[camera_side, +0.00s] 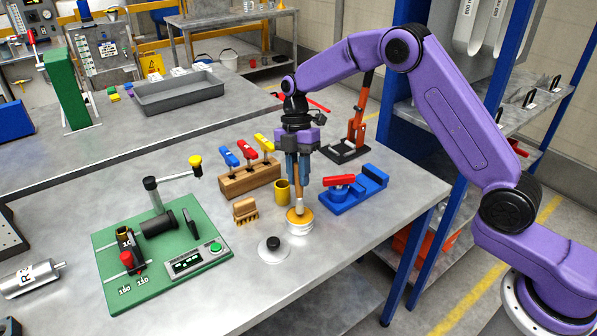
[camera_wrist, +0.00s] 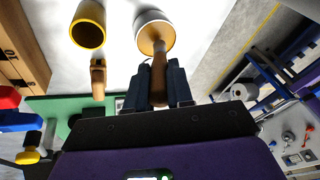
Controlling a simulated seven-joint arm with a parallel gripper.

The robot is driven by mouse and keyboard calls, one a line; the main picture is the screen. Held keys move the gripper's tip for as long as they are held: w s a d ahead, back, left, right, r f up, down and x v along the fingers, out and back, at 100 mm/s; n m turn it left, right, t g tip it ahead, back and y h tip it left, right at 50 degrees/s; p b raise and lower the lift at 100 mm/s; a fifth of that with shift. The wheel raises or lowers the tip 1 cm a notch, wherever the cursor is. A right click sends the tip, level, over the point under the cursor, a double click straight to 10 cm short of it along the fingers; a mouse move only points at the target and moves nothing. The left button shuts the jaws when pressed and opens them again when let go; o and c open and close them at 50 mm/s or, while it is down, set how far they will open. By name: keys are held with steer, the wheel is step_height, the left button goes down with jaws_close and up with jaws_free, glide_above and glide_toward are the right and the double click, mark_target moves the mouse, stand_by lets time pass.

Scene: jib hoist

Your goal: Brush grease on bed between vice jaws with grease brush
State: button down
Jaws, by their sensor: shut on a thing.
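My gripper (camera_side: 299,172) is shut on the wooden handle of the grease brush (camera_side: 299,189) and holds it nearly upright. The brush's lower end is at the open tin of amber grease (camera_side: 300,227); how deep the bristles sit is unclear. In the wrist view, the brush handle (camera_wrist: 158,78) runs between my fingers (camera_wrist: 158,88) to the tin (camera_wrist: 168,22). The blue vice (camera_side: 334,206) with a red handle (camera_side: 339,180) stands to the right of the brush. The bed between its jaws is not clearly visible from here.
A green board (camera_side: 122,270) with fixtures is at left. The bench front is clear.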

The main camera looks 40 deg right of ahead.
steer(key=shift+f, duration=0.4)
stand_by(0.8)
steer(key=shift+r, duration=0.1)
steer(key=shift+r, duration=3.45)
